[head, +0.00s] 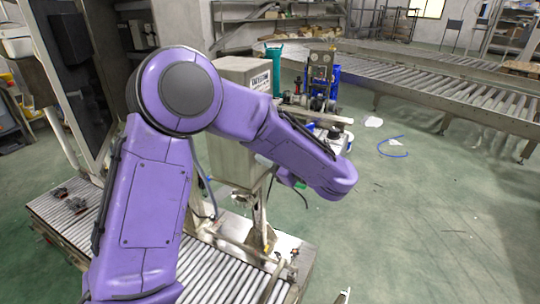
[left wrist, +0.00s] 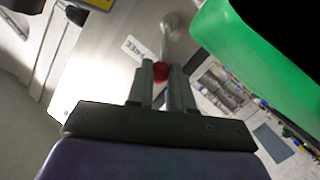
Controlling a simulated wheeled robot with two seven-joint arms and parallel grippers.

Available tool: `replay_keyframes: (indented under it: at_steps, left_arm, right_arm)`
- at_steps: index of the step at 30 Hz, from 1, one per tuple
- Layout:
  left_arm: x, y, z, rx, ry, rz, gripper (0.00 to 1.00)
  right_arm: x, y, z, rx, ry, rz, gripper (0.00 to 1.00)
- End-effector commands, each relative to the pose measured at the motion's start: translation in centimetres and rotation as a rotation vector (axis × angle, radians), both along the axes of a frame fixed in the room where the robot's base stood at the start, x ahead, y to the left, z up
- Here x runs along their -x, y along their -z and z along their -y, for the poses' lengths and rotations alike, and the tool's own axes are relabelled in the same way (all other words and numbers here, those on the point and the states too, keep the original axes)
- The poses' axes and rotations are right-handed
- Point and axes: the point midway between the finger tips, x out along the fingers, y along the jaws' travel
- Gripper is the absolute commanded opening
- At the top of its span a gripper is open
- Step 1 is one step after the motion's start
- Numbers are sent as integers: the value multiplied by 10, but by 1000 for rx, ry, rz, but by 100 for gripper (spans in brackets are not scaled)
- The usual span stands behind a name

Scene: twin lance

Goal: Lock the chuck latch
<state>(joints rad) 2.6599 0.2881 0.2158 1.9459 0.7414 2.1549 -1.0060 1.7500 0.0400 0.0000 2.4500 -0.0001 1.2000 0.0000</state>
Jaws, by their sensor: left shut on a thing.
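In the left wrist view, the two grey fingers of my left gripper (left wrist: 164,84) are closed around a red knob (left wrist: 161,72). A pale lever (left wrist: 172,42) runs up from the knob to a rounded pivot on a metal plate (left wrist: 105,60). A white label on the plate, beside the lever, seems to read "FREE" (left wrist: 133,48). In the head view, my own purple forearm hides the left gripper and the knob. My right gripper does not show.
A large green part (left wrist: 255,60) is close on the right of the left fingers. In the head view, a beige cabinet (head: 240,75) stands behind my arm, above a roller bed (head: 215,270). A long roller conveyor (head: 450,88) crosses the back right. Open green floor (head: 440,220) lies right.

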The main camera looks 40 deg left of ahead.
Motion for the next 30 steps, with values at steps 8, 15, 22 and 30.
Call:
replay_keyframes:
  at_steps: [8,15,22,30]
  left_arm:
    - [5,5,1,-32,-1,98,0]
    - [6,5,2,-40,-1,125,0]
    - [6,5,2,-41,-2,126,0]
    - [6,5,2,-40,-1,125,32]
  right_arm:
    - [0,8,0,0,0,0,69]
    - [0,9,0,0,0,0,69]
    - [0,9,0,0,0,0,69]
    - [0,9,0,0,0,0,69]
